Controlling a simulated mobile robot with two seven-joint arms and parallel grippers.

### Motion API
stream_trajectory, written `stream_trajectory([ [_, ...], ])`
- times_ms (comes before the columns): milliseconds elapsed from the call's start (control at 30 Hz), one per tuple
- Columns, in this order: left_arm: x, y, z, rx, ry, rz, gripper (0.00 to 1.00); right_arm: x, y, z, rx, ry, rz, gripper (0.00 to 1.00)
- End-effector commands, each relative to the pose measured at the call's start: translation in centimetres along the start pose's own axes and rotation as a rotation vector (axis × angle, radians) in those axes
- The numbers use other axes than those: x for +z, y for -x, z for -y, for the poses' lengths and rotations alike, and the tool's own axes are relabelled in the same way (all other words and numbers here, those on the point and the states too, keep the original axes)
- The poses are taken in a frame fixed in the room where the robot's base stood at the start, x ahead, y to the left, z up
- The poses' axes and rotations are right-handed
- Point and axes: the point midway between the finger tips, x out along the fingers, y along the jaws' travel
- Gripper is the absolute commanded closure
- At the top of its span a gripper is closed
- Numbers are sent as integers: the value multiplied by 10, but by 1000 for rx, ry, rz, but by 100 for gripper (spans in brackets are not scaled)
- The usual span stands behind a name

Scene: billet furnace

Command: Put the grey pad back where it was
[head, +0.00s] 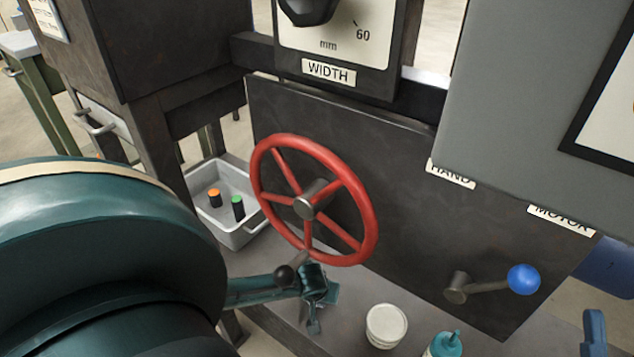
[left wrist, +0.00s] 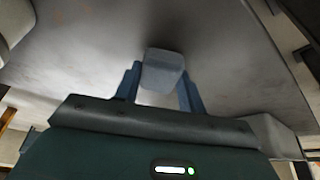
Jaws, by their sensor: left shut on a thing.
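The grey pad (left wrist: 163,68) is a small, pale grey block with rounded corners. In the left wrist view it sits between the two blue fingers of my left gripper (left wrist: 158,80). The gripper is shut on it. A broad grey surface lies beyond the pad; I cannot tell whether the pad touches it. In the head view I cannot make out the pad, and my large teal left arm covers the lower left.
A red handwheel (head: 313,198) stands out from the dark panel (head: 400,215). A grey tray (head: 240,235) holds orange-topped and green-topped pieces. A white tub (head: 385,326), a teal bottle (head: 444,345) and a blue-knobbed lever (head: 522,278) are at the right. A small teal jointed part (head: 315,284) is below the wheel.

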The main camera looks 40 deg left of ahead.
Motion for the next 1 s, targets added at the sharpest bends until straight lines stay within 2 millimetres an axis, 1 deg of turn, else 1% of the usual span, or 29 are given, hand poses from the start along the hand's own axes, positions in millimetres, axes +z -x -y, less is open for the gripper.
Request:
stream_trajectory([
  [267,2,-3,0,-1,1,1,82,0,0,0,1,2,-1,38],
  [300,1,-2,0,0,1,1,57,0,0,0,1,2,-2,38],
  [533,1,-2,0,0,1,1,39,0,0,0,0,2,-2,38],
  [767,1,-2,0,0,0,0,39,0,0,0,0,2,-1,38],
  [900,-4,6,1,0,0,0,39,-4,-4,-2,1,-3,7,38],
  [1000,-9,16,2,0,0,0,39,10,8,5,18,-78,121,38],
])
